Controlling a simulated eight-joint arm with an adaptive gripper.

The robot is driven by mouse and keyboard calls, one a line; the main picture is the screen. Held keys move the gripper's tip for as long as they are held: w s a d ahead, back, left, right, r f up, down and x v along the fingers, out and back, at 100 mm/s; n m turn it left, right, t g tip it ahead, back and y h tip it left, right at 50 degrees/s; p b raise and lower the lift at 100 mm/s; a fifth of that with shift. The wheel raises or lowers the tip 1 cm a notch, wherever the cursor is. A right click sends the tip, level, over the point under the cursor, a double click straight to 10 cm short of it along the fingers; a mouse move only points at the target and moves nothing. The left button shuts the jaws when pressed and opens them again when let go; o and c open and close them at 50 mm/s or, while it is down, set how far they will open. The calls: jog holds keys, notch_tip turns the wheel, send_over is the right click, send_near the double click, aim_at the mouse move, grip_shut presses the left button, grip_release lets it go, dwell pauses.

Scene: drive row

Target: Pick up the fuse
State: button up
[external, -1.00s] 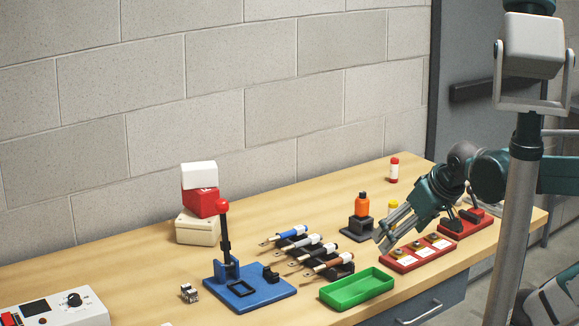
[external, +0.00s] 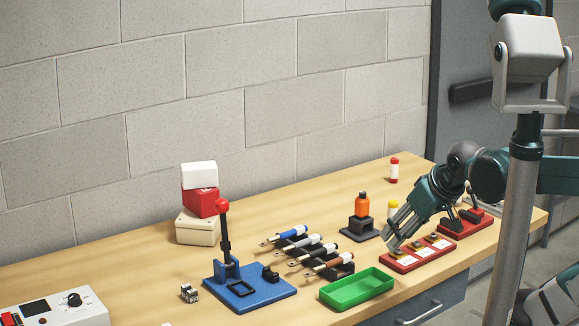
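My gripper (external: 393,237) points down and to the left over the left end of a red holder (external: 405,267). Its grey fingers look spread apart, and I see nothing between them. The holder carries small brass-coloured pieces (external: 432,237) above white labels. I cannot tell for sure which thing is the fuse; these pieces are too small to identify. The fingertips overlap the holder's left end in the picture, and I cannot tell whether they touch it.
A green tray (external: 388,280) lies in front of the holder. Screwdriver-like tools (external: 317,250) and a blue lever press (external: 270,295) stand farther left. A second red block (external: 480,226) is at the right.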

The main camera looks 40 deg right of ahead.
jog(key=t+p, duration=0.3)
jog(key=p, duration=0.4)
send_near(392, 214)
jog(key=x, duration=0.3)
jog(key=shift+d+r, duration=0.15)
jog(key=shift+d, duration=0.55)
jog(key=shift+w, duration=0.1)
jog(key=shift+x, duration=1.25)
jog(key=shift+w+b, duration=0.1)
jog(key=shift+b, duration=0.2)
